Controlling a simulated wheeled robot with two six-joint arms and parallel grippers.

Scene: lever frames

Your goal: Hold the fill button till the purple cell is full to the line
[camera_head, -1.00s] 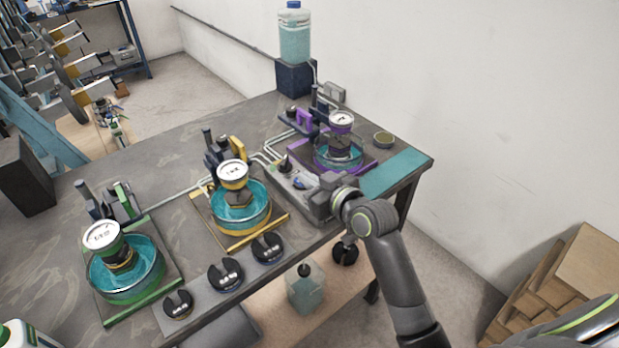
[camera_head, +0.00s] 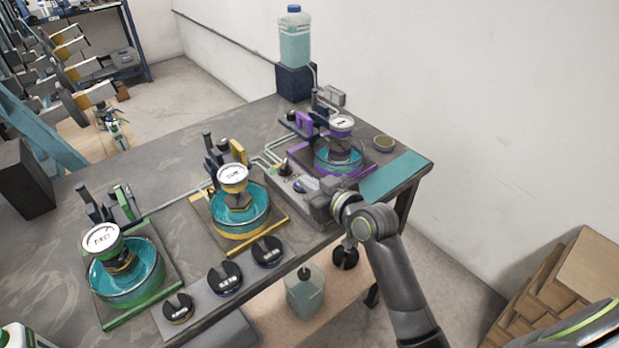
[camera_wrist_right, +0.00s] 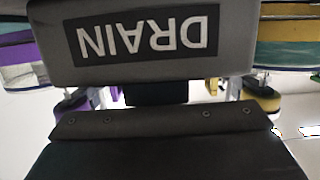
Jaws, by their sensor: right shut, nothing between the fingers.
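The purple cell is a round glass dish of teal liquid (camera_head: 324,158) on a purple-edged base at the table's far right. A weight with a white round top (camera_head: 341,123) stands in it. I cannot make out its fill line. A grey control box (camera_head: 283,180) sits in front, with a dark knob (camera_head: 285,166) and a blue-grey rounded part (camera_head: 300,185). My right gripper (camera_head: 313,198) is shut and empty, low at the box's near end. Its contact with a button is hidden. The right wrist view shows an upside-down DRAIN label (camera_wrist_right: 143,33) close up. My left gripper is not in view.
Yellow (camera_head: 252,220) and green (camera_head: 140,278) cells stand to the left. Several slotted black weights (camera_head: 225,278) line the front edge. A water bottle (camera_head: 295,38) stands on a dark block behind. A teal mat (camera_head: 396,176) lies at the right end.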

